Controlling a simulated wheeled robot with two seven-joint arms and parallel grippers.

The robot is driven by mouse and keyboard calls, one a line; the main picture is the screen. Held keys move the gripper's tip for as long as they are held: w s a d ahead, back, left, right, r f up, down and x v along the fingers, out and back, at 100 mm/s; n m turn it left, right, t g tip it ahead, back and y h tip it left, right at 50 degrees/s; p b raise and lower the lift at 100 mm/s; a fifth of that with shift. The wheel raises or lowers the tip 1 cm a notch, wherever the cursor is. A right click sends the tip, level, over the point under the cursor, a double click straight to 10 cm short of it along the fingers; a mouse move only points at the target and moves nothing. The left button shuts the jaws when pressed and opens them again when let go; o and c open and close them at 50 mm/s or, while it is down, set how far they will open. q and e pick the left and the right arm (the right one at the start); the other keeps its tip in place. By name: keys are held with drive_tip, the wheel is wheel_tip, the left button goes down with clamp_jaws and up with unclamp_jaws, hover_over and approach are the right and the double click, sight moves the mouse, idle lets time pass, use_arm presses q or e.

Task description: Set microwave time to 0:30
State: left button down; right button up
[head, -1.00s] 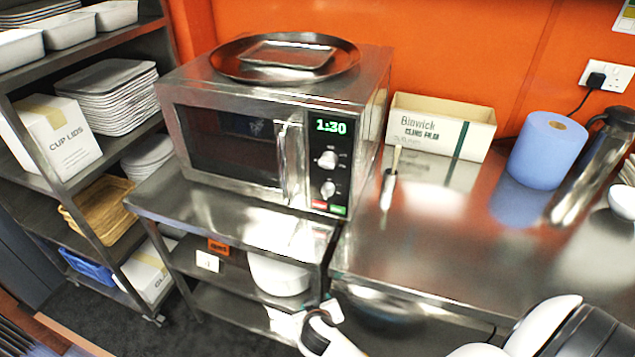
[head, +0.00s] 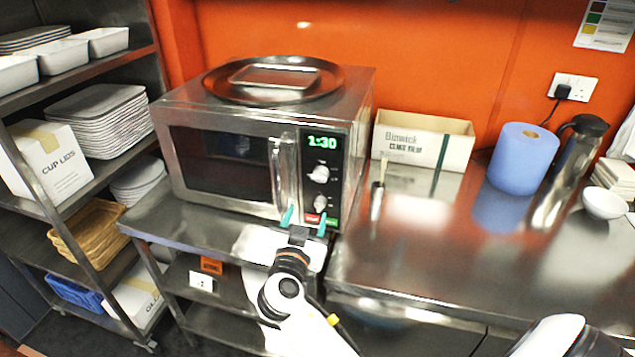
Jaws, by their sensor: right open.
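The silver microwave (head: 225,158) stands on the steel counter with its door closed. Its green display (head: 323,143) reads 1:30. Below the display are an upper knob (head: 319,174) and a lower knob (head: 320,203), then a red button (head: 312,218) and a green button (head: 331,222). My right gripper (head: 305,218) is open and empty, its two teal fingertips apart in front of the microwave's lower right, below the lower knob. I cannot tell whether a fingertip touches the front. My left gripper is not in view.
A round metal tray (head: 225,88) with a smaller tray lies on top of the microwave. A cling film box (head: 458,150), a wooden-handled tool (head: 377,200), a blue paper roll (head: 524,160) and a flask (head: 580,140) stand to the right.

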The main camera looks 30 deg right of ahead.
sight(319, 180)
drive_tip(key=shift+m+h, duration=0.3)
drive_tip(key=p+x, duration=0.1)
drive_tip(key=x, duration=0.2)
drive_tip(key=r+p+x, duration=0.1)
drive_tip(key=p+x, duration=0.1)
drive_tip(key=x, duration=0.2)
drive_tip(key=p+x, duration=0.1)
drive_tip(key=x, duration=0.3)
drive_tip(key=shift+d+r, duration=0.15)
drive_tip(key=shift+r, duration=0.1)
drive_tip(key=shift+w+d+f+p, duration=0.15)
drive_tip(key=shift+w+d+p, duration=0.15)
drive_tip(key=shift+w+d, duration=0.1)
drive_tip(key=shift+a, duration=0.1)
drive_tip(key=c, duration=0.9)
drive_tip(key=shift+c, duration=0.2)
